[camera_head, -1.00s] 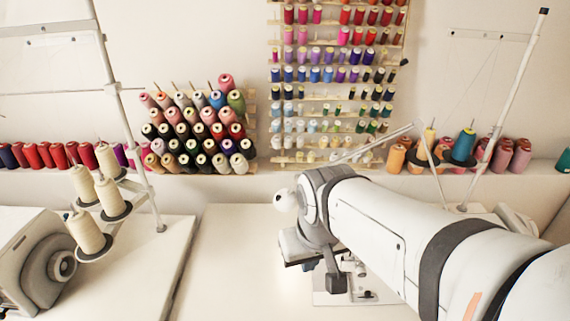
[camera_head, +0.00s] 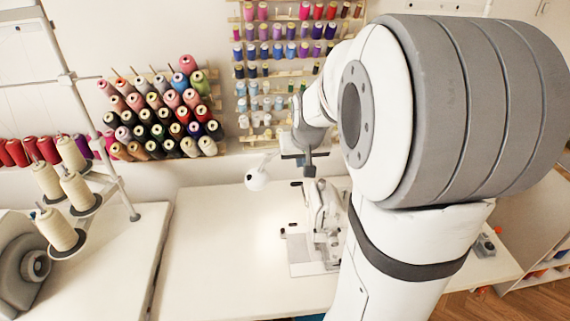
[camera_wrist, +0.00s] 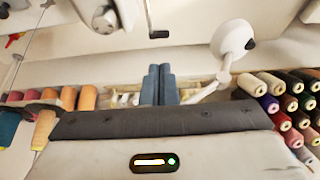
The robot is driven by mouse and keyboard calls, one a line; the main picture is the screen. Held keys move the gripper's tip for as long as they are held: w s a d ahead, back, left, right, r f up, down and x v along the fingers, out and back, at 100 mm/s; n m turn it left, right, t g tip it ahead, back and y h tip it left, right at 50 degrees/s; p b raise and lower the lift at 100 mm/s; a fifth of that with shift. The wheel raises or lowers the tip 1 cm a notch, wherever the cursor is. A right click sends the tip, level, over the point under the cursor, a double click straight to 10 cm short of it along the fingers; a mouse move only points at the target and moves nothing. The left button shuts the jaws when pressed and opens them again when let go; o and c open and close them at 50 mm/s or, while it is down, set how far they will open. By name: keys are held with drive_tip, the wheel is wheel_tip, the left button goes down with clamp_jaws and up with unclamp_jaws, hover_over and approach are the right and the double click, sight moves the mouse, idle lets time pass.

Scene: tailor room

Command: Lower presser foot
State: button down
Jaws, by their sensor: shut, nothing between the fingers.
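The white sewing machine (camera_head: 325,215) stands on the table, partly hidden behind my arm in the head view. In the wrist view, part of its white body (camera_wrist: 101,17) shows at the top. A thin metal lever with a black tip (camera_wrist: 158,34) hangs there; I cannot tell for sure whether it is the presser foot lever. My gripper's two blue-grey fingers (camera_wrist: 160,72) are shut together and empty, below and apart from that lever in the picture. In the head view my gripper (camera_head: 307,170) is above the machine. The presser foot itself cannot be made out.
A white round lamp (camera_head: 257,179) is close left of the machine; it also shows in the wrist view (camera_wrist: 232,38). Thread racks (camera_head: 165,120) line the wall. A cone stand (camera_head: 75,190) is at left. The table (camera_head: 215,235) left of the machine is clear.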

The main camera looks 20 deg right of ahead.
sight(296, 183)
drive_tip(key=p+x, duration=0.1)
drive_tip(key=x, duration=1)
drive_tip(key=shift+f, duration=0.4)
